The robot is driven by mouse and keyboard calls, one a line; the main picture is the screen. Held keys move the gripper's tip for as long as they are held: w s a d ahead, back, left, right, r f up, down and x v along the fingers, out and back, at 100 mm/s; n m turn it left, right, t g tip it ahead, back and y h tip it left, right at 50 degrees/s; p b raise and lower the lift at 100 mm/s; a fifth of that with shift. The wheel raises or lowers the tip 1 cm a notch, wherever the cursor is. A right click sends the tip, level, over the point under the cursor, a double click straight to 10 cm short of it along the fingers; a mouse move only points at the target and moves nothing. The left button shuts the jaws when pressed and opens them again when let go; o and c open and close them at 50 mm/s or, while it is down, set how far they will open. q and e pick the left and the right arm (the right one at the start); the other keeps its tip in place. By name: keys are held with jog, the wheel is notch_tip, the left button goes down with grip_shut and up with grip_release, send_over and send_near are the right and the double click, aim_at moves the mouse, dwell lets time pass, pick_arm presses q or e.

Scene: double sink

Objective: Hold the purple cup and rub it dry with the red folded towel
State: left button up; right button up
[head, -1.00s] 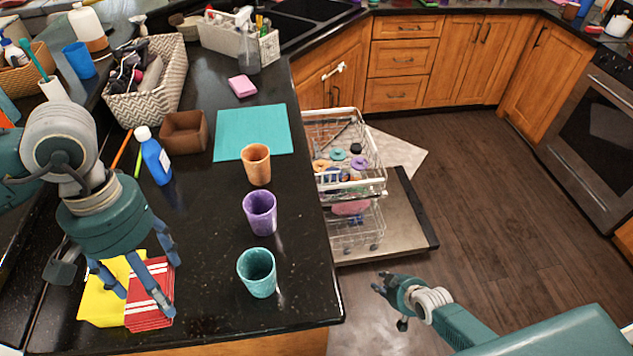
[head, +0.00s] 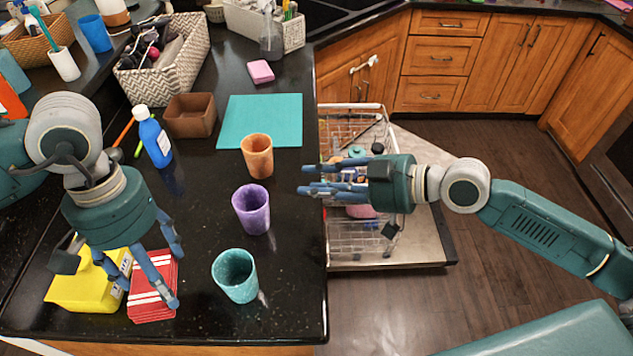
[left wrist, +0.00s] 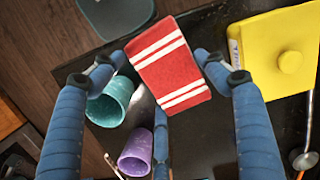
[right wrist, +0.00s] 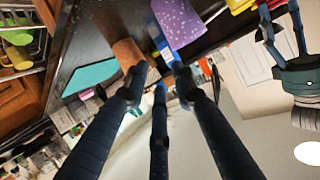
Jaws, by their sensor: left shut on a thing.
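The purple cup (head: 251,209) stands upright on the black counter between an orange cup and a teal cup. It also shows at the top of the right wrist view (right wrist: 180,22). The red folded towel (head: 152,290) has white stripes and lies near the counter's front edge. My left gripper (head: 153,283) is shut on the towel, which shows between its fingers in the left wrist view (left wrist: 168,62). My right gripper (head: 308,180) is open and empty, with its fingers pointing left past the counter's right edge, to the right of the purple cup and apart from it.
The orange cup (head: 257,156) stands behind the purple cup, and the teal cup (head: 236,275) in front of it. A yellow object (head: 88,284) lies beside the towel. A blue bottle (head: 153,138), brown box (head: 190,115) and teal mat (head: 260,121) are farther back. The dishwasher rack (head: 345,235) is out.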

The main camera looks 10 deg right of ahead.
aim_at(257, 187)
pick_arm(q)
jog(key=shift+d+f, duration=0.1)
jog(key=shift+r+p, duration=0.3)
notch_tip(257, 187, up, 3)
jog(key=p, duration=0.3)
pick_arm(e)
jog(key=shift+n+y, duration=0.3)
jog(key=x, duration=0.3)
jog(key=s+a+x, duration=0.1)
jog(key=x, duration=0.3)
jog(key=r+x, duration=0.1)
jog(key=x, duration=0.2)
jog(key=shift+s+a+f, duration=0.1)
jog(key=shift+s+a, duration=0.15)
jog(key=shift+a, duration=0.2)
pick_arm(q)
jog(key=shift+r, duration=0.15)
pick_arm(e)
jog(key=shift+w+a+f, duration=0.3)
jog(key=shift+a+f, duration=0.1)
jog(key=shift+a, duration=0.1)
grip_shut()
jog(key=shift+c, duration=1.3)
grip_release()
